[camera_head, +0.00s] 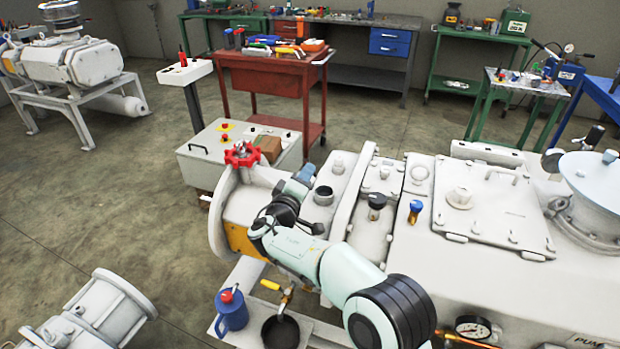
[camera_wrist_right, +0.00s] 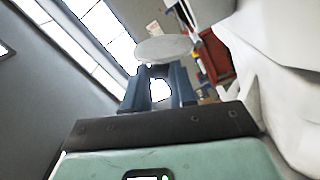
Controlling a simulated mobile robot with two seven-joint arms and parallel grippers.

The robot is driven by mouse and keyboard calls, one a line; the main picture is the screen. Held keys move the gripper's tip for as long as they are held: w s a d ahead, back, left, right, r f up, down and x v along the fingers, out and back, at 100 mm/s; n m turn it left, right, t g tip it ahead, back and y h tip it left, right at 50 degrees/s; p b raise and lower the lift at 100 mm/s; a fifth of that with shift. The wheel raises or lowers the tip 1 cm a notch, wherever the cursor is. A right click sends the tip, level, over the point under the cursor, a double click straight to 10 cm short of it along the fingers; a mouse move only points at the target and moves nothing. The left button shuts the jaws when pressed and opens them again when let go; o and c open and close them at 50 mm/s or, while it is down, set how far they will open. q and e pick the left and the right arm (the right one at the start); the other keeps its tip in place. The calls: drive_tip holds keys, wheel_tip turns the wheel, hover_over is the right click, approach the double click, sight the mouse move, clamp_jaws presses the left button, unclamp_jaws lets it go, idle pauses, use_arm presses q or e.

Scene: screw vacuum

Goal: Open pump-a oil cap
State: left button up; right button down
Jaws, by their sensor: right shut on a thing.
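My right gripper (camera_head: 299,179) is beside the round end flange of the large white pump (camera_head: 375,230), over its near left part. In the right wrist view, its two blue fingers (camera_wrist_right: 160,80) are shut on a pale round cap (camera_wrist_right: 163,48), held at the fingertips. In the head view I cannot make the cap out clearly. A short round port (camera_head: 323,196) with a dark centre stands on the pump top, just right of the gripper. The cap looks clear of the pump. My left gripper is not in view.
A red handwheel (camera_head: 242,155) stands behind the gripper. Dark and blue knobs (camera_head: 416,211) stick up from the pump top. A blue oil can (camera_head: 231,311) and black bowl (camera_head: 281,332) sit on a low tray. A white control box (camera_head: 225,150) is behind.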

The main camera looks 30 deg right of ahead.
drive_tip(key=n, duration=0.1)
drive_tip(key=w+a+n, duration=0.1)
drive_tip(key=shift+f+n+p, duration=0.2)
drive_tip(key=shift+n+p, duration=0.1)
drive_tip(key=shift+n, duration=0.1)
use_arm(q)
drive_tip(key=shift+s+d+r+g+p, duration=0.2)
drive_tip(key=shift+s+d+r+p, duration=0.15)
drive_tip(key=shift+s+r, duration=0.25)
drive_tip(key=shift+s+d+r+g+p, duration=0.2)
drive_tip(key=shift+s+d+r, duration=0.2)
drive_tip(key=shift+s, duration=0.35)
use_arm(e)
drive_tip(key=shift+w+a+f+n, duration=0.15)
drive_tip(key=shift+w+f+n, duration=0.1)
drive_tip(key=shift+n, duration=0.6)
drive_tip(key=shift+w+a+f+n, duration=0.15)
drive_tip(key=shift+f+n, duration=0.05)
drive_tip(key=shift+n, duration=0.65)
drive_tip(key=c, duration=0.9)
unclamp_jaws()
drive_tip(key=shift+c, duration=0.2)
